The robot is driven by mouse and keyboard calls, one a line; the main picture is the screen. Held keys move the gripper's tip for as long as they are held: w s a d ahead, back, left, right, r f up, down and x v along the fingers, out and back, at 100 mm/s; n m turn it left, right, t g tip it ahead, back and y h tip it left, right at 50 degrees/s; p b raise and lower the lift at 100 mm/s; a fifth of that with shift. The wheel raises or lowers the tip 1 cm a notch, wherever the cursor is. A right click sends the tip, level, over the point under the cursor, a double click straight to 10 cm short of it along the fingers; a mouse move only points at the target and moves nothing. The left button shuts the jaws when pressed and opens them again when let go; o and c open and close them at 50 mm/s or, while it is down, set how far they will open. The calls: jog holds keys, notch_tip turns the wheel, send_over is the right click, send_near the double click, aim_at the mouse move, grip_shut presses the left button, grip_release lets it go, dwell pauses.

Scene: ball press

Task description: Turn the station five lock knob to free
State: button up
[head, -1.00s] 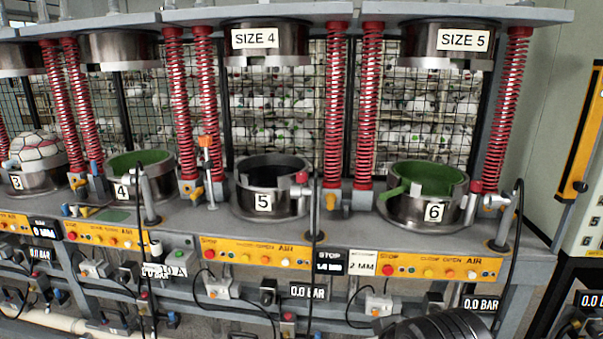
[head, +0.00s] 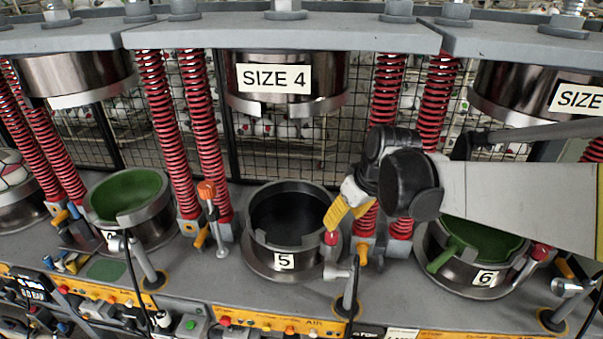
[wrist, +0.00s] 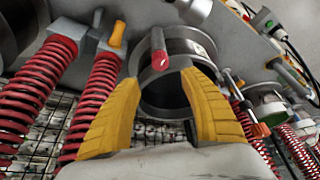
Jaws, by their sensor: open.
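Station five's open metal cup (head: 262,262), marked 5, stands on the press bench. It also shows in the wrist view (wrist: 205,48). A red-ended knob (head: 331,238) sits at the cup's right side near a bent metal post; I take it for the lock knob. Its free or locked marking cannot be read. My gripper (head: 338,218) comes in from the right with its yellow fingers just above the knob. In the wrist view my gripper (wrist: 155,80) is open, and the red knob (wrist: 158,50) shows between and beyond the fingertips, apparently not held.
Red springs (head: 385,95) stand right behind my gripper. A small post with an orange top (head: 206,190) stands left of the cup. The SIZE 4 press head (head: 287,92) hangs above. Cup 6 (head: 480,292) stands to the right, below my arm.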

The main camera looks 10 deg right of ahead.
aim_at(333, 234)
jog(key=b+x, duration=0.2)
jog(key=x, duration=0.7)
jog(key=shift+f, duration=0.35)
jog(key=shift+c, duration=0.6)
grip_shut()
